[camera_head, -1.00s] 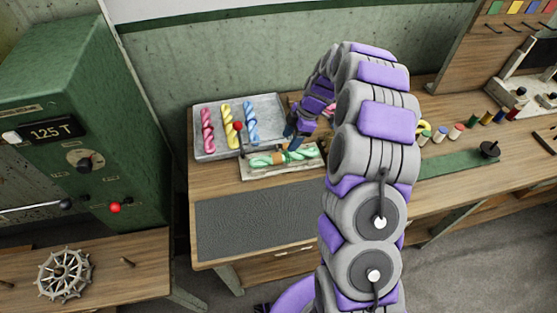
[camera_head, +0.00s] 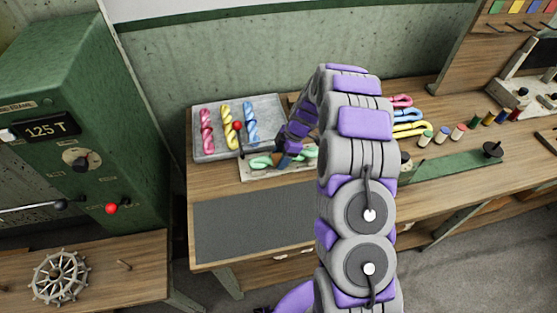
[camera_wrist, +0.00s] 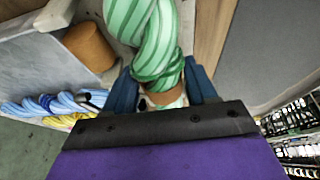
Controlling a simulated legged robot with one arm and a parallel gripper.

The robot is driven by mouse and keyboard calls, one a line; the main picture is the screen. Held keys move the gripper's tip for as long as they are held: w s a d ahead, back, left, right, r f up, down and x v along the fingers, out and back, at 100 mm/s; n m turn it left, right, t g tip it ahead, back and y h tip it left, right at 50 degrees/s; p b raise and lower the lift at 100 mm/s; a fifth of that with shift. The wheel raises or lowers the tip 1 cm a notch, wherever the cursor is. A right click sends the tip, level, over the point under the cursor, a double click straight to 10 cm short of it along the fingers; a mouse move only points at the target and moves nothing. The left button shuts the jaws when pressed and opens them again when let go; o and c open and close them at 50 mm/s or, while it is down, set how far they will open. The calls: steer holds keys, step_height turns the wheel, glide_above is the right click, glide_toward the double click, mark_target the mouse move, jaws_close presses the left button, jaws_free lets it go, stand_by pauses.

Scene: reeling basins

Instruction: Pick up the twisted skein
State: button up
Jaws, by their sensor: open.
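The twisted skein (camera_head: 264,161) is mint green and lies on a pale board (camera_head: 246,173) on the bench. In the wrist view the green skein (camera_wrist: 145,30) runs down between the fingers, with a tan band around it. My gripper (camera_head: 283,160) is lowered over the skein's middle in the head view. In the wrist view my gripper (camera_wrist: 163,88) is open, its two blue fingers on either side of the skein near the band. My gripper hides part of the skein in the head view.
A metal tray (camera_head: 240,153) behind holds pink, yellow and blue skeins. A thin lever with a red knob (camera_head: 238,126) stands beside the board. A dark mat (camera_head: 250,225) lies in front. Colored loops (camera_head: 408,115) and spools (camera_head: 442,135) are at right.

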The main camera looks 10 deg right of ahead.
steer(key=c, duration=0.9)
steer(key=shift+o, duration=0.2)
steer(key=shift+r, duration=0.1)
